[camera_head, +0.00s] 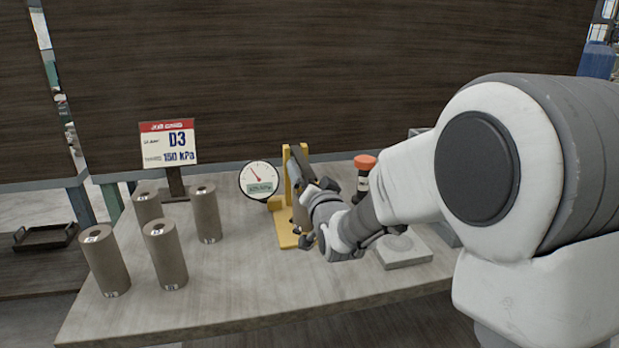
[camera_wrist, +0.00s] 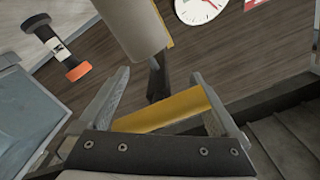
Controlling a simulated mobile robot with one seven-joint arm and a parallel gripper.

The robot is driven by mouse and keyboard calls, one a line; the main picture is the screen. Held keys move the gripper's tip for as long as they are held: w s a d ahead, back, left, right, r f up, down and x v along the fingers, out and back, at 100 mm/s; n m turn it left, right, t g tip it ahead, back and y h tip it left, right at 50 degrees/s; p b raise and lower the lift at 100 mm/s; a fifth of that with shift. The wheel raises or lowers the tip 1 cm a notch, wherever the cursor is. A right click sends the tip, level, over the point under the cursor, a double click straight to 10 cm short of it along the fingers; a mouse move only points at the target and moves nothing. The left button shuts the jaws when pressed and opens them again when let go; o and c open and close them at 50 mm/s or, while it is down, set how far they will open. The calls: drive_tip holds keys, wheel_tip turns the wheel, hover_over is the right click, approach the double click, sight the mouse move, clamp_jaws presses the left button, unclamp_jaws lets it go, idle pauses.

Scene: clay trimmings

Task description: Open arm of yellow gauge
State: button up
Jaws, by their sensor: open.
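The yellow gauge (camera_head: 287,238) stands mid-table, with its round white dial (camera_head: 258,179) on the left of its upright frame. The dial also shows at the top of the wrist view (camera_wrist: 200,6). My gripper (camera_head: 298,172) is at the gauge's right side and hides part of it. In the wrist view my gripper (camera_wrist: 161,76) is open, and a yellow bar (camera_wrist: 165,109) of the gauge lies across the space between its fingers. I cannot tell whether the fingers touch it. A clay cylinder (camera_wrist: 136,28) is just beyond the fingers, partly cut off.
Several clay cylinders (camera_head: 165,255) stand on the table (camera_head: 240,290) at the left. A sign reading D3, 150 kPa (camera_head: 168,143) stands behind them. An orange-capped item (camera_head: 365,162) and a grey flat block (camera_head: 404,250) are right of the gauge. The front middle of the table is clear.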

clamp_jaws()
idle(0.4)
drive_tip(key=shift+r, duration=0.1)
